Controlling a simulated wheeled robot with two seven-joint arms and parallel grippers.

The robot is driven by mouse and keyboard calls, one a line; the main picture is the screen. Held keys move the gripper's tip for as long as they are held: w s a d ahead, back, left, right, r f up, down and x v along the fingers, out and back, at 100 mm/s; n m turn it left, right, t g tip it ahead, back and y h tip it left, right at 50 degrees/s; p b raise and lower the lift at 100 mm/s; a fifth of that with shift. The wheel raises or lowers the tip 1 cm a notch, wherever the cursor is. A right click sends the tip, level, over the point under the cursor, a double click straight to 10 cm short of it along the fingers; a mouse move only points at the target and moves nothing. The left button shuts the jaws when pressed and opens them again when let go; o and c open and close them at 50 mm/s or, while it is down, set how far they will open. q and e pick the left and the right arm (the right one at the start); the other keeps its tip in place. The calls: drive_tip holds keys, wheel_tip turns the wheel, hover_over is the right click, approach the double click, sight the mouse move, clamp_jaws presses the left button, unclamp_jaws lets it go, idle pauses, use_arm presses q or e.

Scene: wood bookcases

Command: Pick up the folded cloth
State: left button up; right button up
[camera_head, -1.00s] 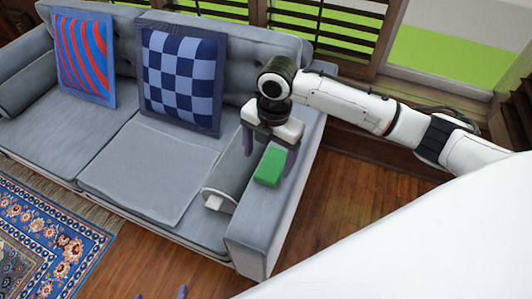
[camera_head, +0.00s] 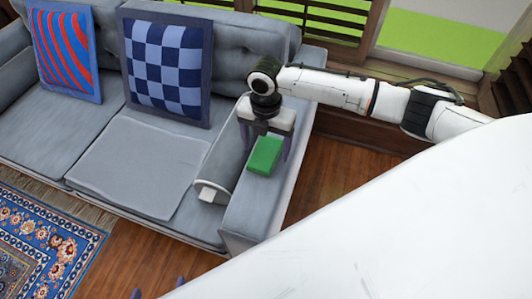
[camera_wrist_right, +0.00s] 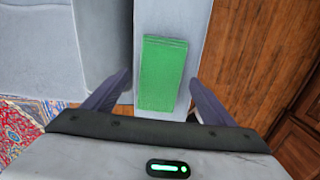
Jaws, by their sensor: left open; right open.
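The folded cloth (camera_head: 265,155) is a green rectangle lying on the flat top of the sofa's right armrest (camera_head: 246,212). In the right wrist view the cloth (camera_wrist_right: 162,73) lies lengthwise ahead, between the lines of the two fingers. My right gripper (camera_head: 266,147) is open and points down at the armrest, close behind the cloth. Its fingers (camera_wrist_right: 160,84) stand apart on either side of the cloth's near end, and nothing is between them that I can see gripped. My left gripper (camera_head: 159,290) shows only two fingertips at the bottom edge, spread apart and empty.
The grey sofa (camera_head: 140,165) holds a red-and-blue striped pillow (camera_head: 66,50) and a checkered pillow (camera_head: 166,68). A patterned rug (camera_head: 45,245) is at the left; wood floor is clear right of the sofa.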

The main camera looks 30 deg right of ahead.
sight(266, 151)
drive_tip(key=shift+f, duration=0.4)
drive_tip(key=shift+c, duration=0.4)
drive_tip(key=c, duration=1)
drive_tip(key=shift+r, duration=0.15)
drive_tip(key=shift+c, duration=0.2)
wheel_tip(266, 151, up, 10)
drive_tip(key=p, duration=0.1)
